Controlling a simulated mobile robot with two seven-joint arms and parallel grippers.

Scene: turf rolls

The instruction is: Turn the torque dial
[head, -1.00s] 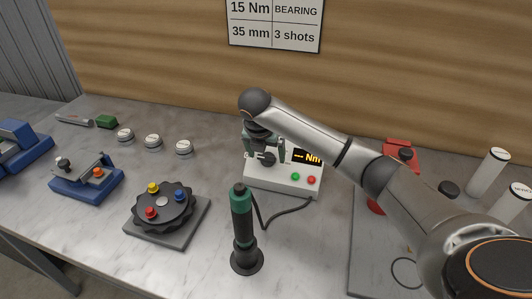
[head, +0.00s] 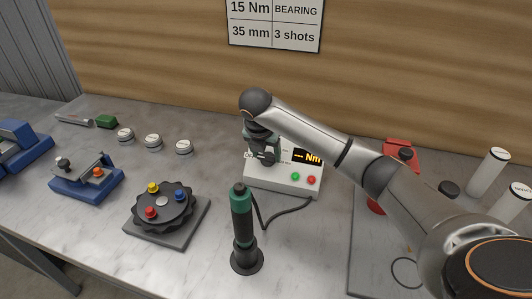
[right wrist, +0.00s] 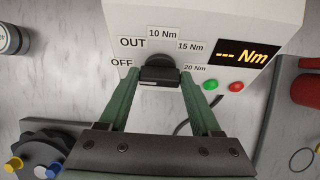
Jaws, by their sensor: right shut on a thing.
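The torque dial (right wrist: 160,62) is a dark knob on the white controller box (right wrist: 255,25). Around it are the labels OFF, OUT, 10 Nm, 15 Nm and 20 Nm. My right gripper (right wrist: 161,78) has its green fingers on either side of the dial's grip bar and is shut on it. Which label the dial points to cannot be told. The box's display (right wrist: 242,55) reads "--- Nm". In the head view the dial (head: 267,159) is partly covered by my right gripper (head: 262,150). My left gripper is not in view.
A green and black screwdriver (head: 242,225) stands upright in front of the box, with its cable behind. A black rotary fixture (head: 163,205) with coloured knobs sits to the left. A sign (head: 275,22) on the wall reads 15 Nm, BEARING, 35 mm, 3 shots.

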